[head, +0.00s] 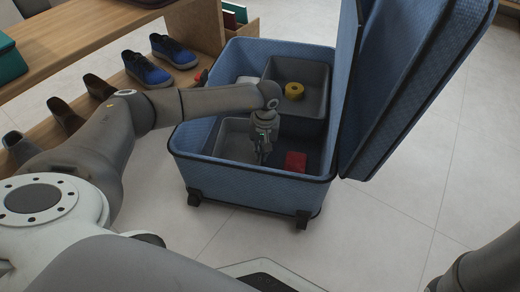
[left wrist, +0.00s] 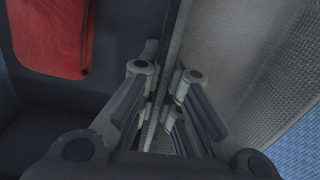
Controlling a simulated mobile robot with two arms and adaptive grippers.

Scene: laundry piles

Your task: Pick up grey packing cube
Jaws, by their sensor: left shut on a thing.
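An open blue suitcase (head: 185,145) stands on the floor. A grey open-topped packing cube (head: 233,132) sits in its front left part. A second, darker grey open cube (head: 318,102) sits at the back right. My left gripper (head: 262,150) reaches down into the suitcase and is shut on the right wall of the front grey cube. In the left wrist view that thin wall runs between my fingers (left wrist: 160,105), with the cube's grey inside (left wrist: 232,50) to the right. My right gripper is out of view.
A red folded item (head: 295,161) lies in the suitcase, right of my left gripper. A yellow roll (head: 294,91) is in the back cube. The raised lid (head: 400,90) stands on the right. A wooden shelf (head: 120,82) with blue shoes (head: 147,69) is at left.

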